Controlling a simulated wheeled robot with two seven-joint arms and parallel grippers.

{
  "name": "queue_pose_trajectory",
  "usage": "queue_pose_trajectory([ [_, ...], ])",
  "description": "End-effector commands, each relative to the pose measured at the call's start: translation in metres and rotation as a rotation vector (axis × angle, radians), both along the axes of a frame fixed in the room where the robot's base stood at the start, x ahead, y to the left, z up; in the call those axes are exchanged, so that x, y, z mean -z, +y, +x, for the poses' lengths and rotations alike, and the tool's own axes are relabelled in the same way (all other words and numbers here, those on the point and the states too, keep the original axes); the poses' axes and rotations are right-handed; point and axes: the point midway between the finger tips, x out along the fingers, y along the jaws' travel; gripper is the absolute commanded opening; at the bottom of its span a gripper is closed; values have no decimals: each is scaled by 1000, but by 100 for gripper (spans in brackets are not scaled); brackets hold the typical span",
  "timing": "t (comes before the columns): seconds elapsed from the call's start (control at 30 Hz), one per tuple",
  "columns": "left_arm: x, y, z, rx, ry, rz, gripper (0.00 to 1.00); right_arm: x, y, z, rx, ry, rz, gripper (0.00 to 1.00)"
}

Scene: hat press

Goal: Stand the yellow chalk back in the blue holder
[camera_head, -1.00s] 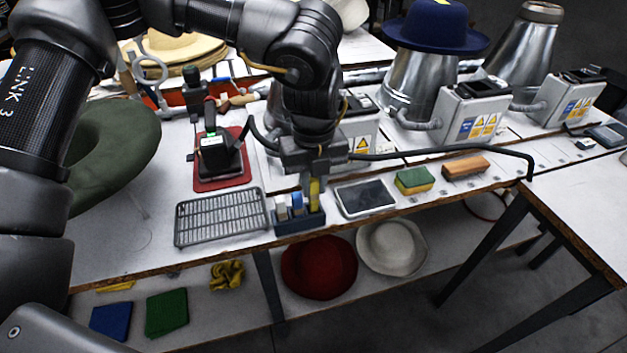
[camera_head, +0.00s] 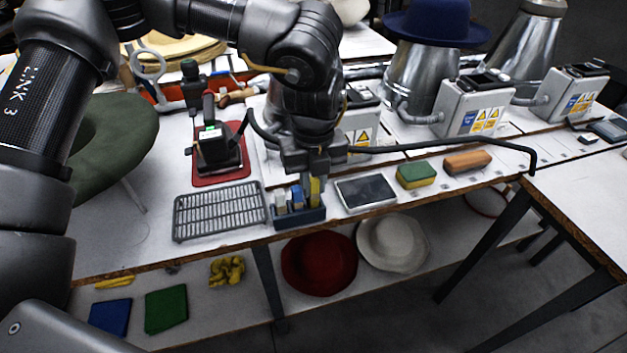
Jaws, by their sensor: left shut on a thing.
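The blue holder (camera_head: 298,219) is a small dark blue box near the front edge of the table. The yellow chalk (camera_head: 315,190) is upright at the right end of the holder, below my left gripper (camera_head: 313,176). The gripper points down and is shut on its upper end. The chalk's lower end is hidden behind the holder's front wall, so I cannot tell how deep it sits. My right gripper is not in view.
A grey wire rack (camera_head: 220,211) lies left of the holder. A dark-screened tablet (camera_head: 366,192) lies close to its right, then a green and yellow sponge (camera_head: 416,175) and an orange-brown block (camera_head: 467,161). A red mat (camera_head: 213,178) with a black device is behind the rack.

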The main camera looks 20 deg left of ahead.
Motion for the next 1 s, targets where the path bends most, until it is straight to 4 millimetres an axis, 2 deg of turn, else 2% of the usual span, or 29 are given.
queue_pose_trajectory([
  [0.23,0,0,0,0,0,0,0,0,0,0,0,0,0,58],
  [0.27,0,0,0,0,0,0,19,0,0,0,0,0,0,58],
  [0.4,0,0,0,0,0,0,37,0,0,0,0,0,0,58],
  [0.47,0,0,0,0,0,0,43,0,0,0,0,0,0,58],
  [0.77,-3,0,0,0,0,0,43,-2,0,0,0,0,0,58],
  [1.0,-19,0,0,0,0,0,43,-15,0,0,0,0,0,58],
])
